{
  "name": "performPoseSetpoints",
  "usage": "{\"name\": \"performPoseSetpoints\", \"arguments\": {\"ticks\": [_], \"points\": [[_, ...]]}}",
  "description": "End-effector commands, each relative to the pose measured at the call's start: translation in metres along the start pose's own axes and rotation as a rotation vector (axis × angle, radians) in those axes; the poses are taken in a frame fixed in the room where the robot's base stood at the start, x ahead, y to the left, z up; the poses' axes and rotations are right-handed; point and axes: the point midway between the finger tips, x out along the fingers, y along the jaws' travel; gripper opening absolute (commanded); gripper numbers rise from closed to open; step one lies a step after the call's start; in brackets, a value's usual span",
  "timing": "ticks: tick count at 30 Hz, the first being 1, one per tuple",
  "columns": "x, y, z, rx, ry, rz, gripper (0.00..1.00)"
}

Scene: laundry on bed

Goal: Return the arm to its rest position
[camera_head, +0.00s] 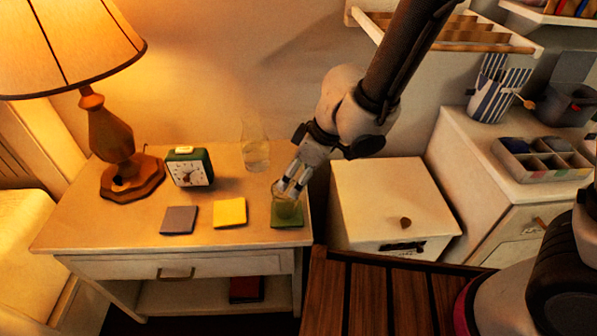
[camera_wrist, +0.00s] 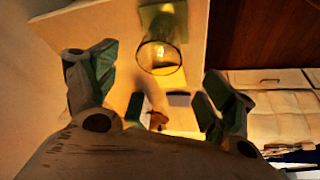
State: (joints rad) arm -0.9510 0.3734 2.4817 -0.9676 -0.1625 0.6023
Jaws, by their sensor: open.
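My gripper (camera_head: 288,188) is over the right end of the nightstand (camera_head: 130,230), pointing down and to the left. Its two fingers are spread apart, with nothing held between them, in the wrist view (camera_wrist: 150,85). A clear drinking glass (camera_head: 288,209) stands upright on the green coaster (camera_head: 277,223), right at my fingertips. In the wrist view the glass (camera_wrist: 161,52) shows just ahead of the gap between the fingers. I cannot tell whether a finger touches it. My arm reaches in from the upper right.
A yellow coaster (camera_head: 230,212) and a grey coaster (camera_head: 179,220) lie to the left. A clear carafe (camera_head: 255,152), green clock (camera_head: 189,168) and lamp (camera_head: 118,140) stand behind. A white cabinet (camera_head: 385,205) is to the right, below a wall shelf (camera_head: 450,38).

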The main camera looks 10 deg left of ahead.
Motion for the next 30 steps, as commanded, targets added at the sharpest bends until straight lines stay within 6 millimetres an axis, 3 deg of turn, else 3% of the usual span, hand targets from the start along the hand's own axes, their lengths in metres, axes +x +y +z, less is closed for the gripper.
{"name": "performPoseSetpoints", "arguments": {"ticks": [10,13,16,20,24,27,30], "points": [[0.000,0.001,0.002,-0.024,-0.007,0.005,0.83],[-0.001,0.015,0.022,-0.058,-0.084,0.056,0.83],[-0.010,0.035,0.060,-0.047,-0.220,0.127,0.83],[-0.066,0.067,0.107,0.054,-0.362,0.224,0.83],[-0.143,0.090,0.161,0.255,-0.447,0.274,0.83],[-0.204,0.090,0.204,0.448,-0.469,0.278,0.83],[-0.257,0.076,0.243,0.647,-0.443,0.264,0.83]]}}
